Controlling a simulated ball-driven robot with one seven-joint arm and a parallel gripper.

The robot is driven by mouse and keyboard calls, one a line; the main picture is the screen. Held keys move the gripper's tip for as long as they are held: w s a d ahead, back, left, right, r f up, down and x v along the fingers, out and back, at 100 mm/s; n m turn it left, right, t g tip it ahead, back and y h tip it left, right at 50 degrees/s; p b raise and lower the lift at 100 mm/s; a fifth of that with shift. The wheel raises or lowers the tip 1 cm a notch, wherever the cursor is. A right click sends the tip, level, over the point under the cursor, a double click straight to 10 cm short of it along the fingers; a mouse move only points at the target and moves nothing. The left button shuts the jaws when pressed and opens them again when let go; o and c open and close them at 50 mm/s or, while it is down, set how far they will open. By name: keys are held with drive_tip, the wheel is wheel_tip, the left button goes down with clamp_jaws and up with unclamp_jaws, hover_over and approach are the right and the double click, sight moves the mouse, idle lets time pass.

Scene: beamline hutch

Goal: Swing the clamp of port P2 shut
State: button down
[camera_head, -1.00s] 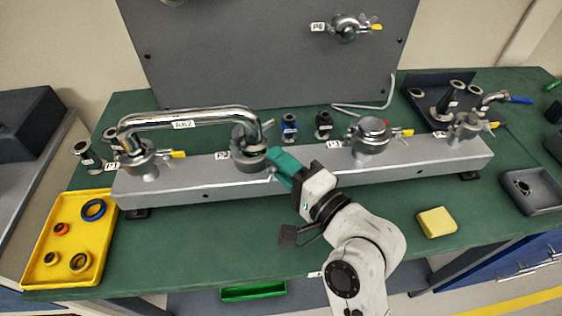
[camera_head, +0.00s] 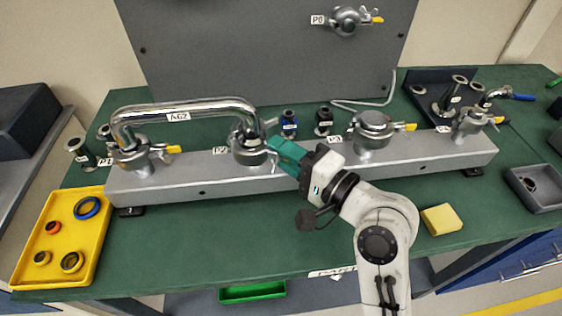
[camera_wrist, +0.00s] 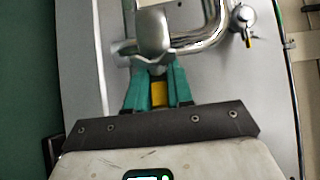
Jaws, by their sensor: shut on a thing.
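Port P2 stands on the grey manifold bar (camera_head: 222,180), with its silver clamp (camera_head: 250,152) around the joint under the right end of the chrome pipe A62 (camera_head: 185,108). My gripper (camera_head: 274,147) is at the right side of this clamp. In the wrist view its teal fingers (camera_wrist: 153,80) are shut on the clamp's yellow-ended handle (camera_wrist: 158,93). The clamp's body shows just beyond the fingertips. The fingers hide most of the handle in the head view, and I cannot tell whether the clamp is fully closed.
Port P1's clamp (camera_head: 138,158) is left of P2, and capped port P3 (camera_head: 372,130) is to the right. Small fittings (camera_head: 290,124) stand behind the bar.

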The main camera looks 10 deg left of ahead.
drive_tip(key=shift+w+f+n+g+y+b, duration=0.15)
drive_tip(key=shift+w+n+g+y+b, duration=0.25)
drive_tip(key=shift+g, duration=0.3)
drive_tip(key=c, duration=1.1)
unclamp_jaws()
drive_tip(key=shift+w, duration=0.1)
drive_tip(key=shift+d, duration=0.1)
drive_tip(key=shift+b+v, duration=0.4)
drive_tip(key=shift+v, duration=5)
drive_tip(key=shift+c, duration=0.3)
